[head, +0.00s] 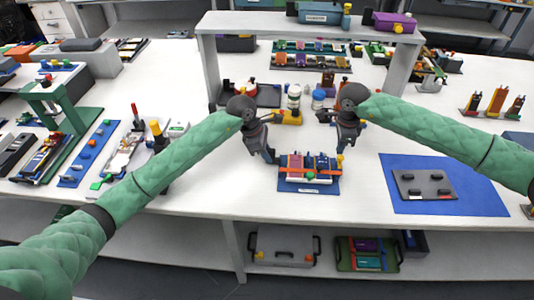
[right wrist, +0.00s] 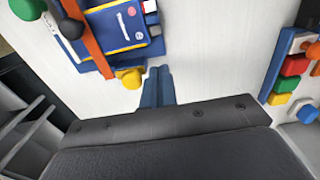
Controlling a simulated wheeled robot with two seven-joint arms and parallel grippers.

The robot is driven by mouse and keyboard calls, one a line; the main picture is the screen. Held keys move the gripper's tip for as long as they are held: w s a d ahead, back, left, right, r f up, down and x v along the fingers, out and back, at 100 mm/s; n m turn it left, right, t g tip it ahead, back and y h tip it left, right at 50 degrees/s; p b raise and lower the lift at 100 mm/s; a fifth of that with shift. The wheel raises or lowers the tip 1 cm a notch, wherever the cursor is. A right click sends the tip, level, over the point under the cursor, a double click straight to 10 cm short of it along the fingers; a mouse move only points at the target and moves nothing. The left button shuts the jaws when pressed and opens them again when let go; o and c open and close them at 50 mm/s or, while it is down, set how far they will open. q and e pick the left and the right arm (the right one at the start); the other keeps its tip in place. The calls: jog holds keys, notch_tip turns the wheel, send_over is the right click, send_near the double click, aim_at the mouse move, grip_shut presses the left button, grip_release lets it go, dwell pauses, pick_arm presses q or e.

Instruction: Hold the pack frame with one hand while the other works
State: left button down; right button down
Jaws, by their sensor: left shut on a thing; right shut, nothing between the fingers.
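The pack frame (head: 309,187) is a blue base near the front edge of the table. My left gripper (head: 272,158) is shut at the frame's left side; the exact contact is hard to see. My right gripper (head: 341,158) is just off the frame's right side, shut and empty. In the right wrist view its blue fingertips (right wrist: 157,82) are together over bare table, beside a yellow knob (right wrist: 130,78) at the frame's edge.
A blue mat (head: 463,199) with a grey plate (head: 425,184) lies to the right. A white arch (head: 310,27) stands behind. Small bottles (head: 294,98) and yellow parts stand behind the grippers. Tools and trays fill the left. The table between frame and mat is clear.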

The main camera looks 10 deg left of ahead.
aim_at(342, 159)
jog(key=shift+s+d, duration=0.1)
jog(key=shift+s, duration=2.3)
jog(key=shift+r, duration=0.15)
jog(key=shift+w+r, duration=0.25)
jog(key=shift+r, duration=0.7)
jog(key=shift+w+r, duration=0.3)
jog(key=shift+r, duration=0.7)
jog(key=shift+w+r, duration=0.25)
jog(key=shift+r, duration=0.7)
pick_arm(q)
jog(key=c, duration=1.3)
grip_release()
